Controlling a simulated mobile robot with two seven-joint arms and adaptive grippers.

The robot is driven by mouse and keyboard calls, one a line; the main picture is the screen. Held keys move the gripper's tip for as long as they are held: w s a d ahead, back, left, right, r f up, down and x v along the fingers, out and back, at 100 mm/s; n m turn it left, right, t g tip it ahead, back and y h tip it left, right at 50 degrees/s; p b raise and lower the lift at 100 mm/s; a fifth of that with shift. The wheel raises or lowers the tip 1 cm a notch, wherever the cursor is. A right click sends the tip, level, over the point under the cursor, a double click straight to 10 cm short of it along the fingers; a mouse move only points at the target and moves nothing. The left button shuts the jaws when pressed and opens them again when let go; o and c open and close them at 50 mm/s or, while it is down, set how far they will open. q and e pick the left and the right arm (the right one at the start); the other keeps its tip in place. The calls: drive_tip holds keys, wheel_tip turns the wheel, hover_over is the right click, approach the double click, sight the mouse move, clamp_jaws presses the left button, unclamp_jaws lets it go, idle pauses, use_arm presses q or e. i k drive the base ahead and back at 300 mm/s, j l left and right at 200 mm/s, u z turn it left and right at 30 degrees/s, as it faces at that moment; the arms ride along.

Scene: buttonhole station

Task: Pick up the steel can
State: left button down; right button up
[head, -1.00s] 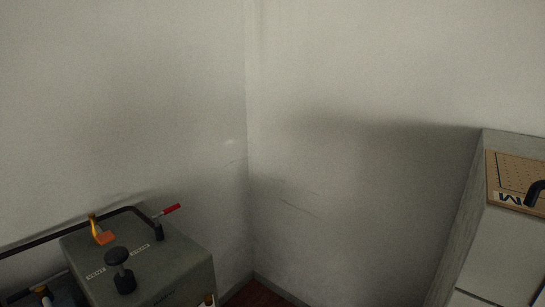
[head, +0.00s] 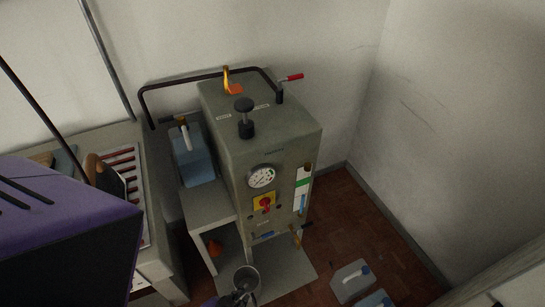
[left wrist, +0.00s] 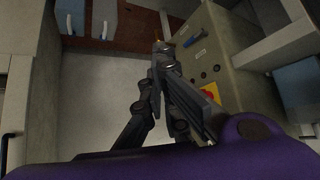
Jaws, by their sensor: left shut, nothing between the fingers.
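In the left wrist view my dark left gripper (left wrist: 163,48) is shut with nothing held, and no can is clearly visible there. My right gripper is not in view.
The grey machine (head: 262,140) has a gauge, a black knob and a red-tipped lever. A blue container (head: 192,158) stands on its side shelf. Grey-blue jugs (head: 351,280) are on the brown floor at lower right. A bench with a red-barred rack (head: 122,165) is left.

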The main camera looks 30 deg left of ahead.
sight(248, 274)
drive_tip(key=k+j+u, duration=0.1)
drive_tip(key=k+u, duration=0.15)
drive_tip(key=k, duration=0.15)
drive_tip(key=k+j+u, duration=0.25)
drive_tip(key=k, duration=0.15)
drive_tip(key=k+j+u, duration=0.2)
drive_tip(key=k, duration=0.2)
